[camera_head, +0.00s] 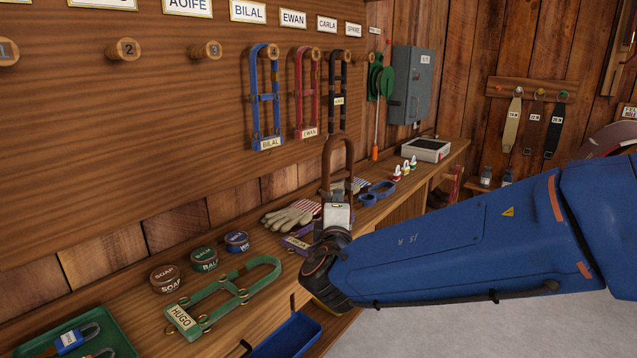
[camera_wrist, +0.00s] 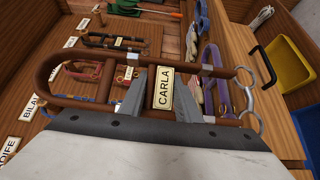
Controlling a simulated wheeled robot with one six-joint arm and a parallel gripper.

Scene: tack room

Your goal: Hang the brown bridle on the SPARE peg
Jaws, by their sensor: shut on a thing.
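The brown bridle (camera_head: 337,150) stands upright above my gripper (camera_head: 335,222), in front of the board. In the wrist view the bridle (camera_wrist: 88,104) crosses the picture, with its CARLA tag (camera_wrist: 163,88) between the fingers of my gripper (camera_wrist: 160,100), shut on it. Its metal rings are at the right end. The small plate (camera_head: 353,29) right of the CARLA plate (camera_head: 327,24) seems to read SPARE. I cannot clearly make out the peg under it. A black bridle (camera_head: 346,75) hangs below and right of the CARLA plate.
A blue bridle (camera_head: 254,95) and a red bridle (camera_head: 299,90) hang left of the black one. Pegs 2 (camera_head: 123,50) and 3 (camera_head: 206,50) are bare. A green bridle (camera_head: 222,294), tins (camera_head: 204,259) and gloves (camera_head: 290,215) lie on the bench. A grey box (camera_head: 411,85) is on the wall.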

